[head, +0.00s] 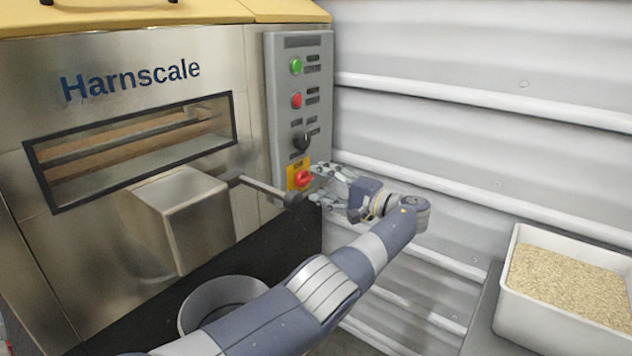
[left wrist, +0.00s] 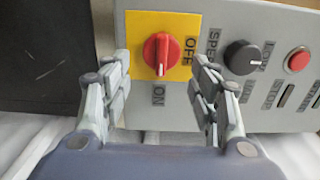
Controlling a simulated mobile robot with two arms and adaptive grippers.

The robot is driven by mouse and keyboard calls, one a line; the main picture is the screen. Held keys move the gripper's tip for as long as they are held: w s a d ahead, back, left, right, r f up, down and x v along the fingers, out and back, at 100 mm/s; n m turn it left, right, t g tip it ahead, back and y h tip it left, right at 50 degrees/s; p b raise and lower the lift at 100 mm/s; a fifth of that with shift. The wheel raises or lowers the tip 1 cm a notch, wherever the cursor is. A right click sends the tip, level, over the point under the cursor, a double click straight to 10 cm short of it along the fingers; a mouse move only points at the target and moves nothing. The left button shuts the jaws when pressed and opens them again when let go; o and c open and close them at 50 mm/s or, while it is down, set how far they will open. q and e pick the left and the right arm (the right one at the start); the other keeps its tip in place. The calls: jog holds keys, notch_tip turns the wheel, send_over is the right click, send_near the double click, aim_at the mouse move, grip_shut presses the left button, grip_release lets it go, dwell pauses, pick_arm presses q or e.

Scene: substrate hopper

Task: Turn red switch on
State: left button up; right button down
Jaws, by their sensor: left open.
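The red switch (head: 303,180) is a rotary knob on a yellow plate at the bottom of the grey control panel. In the left wrist view the red switch (left wrist: 161,54) shows its white mark pointing down, toward the ON label; OFF is to its right. My left gripper (head: 320,181) is open in front of the switch. In the left wrist view my left gripper (left wrist: 160,78) has one finger on each side of the knob, apart from it, with nothing held. My right gripper is not in view.
Above the switch on the panel (head: 272,105) are a black knob (head: 301,141), a red button (head: 296,101) and a green button (head: 296,67). A metal lever (head: 265,187) ends close beside my gripper. A white bin (head: 520,300) of grain-like material stands at right.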

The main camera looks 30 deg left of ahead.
pick_arm(q)
jog(key=d, duration=0.5)
jog(key=shift+s+d, duration=0.1)
jog(key=shift+s, duration=0.1)
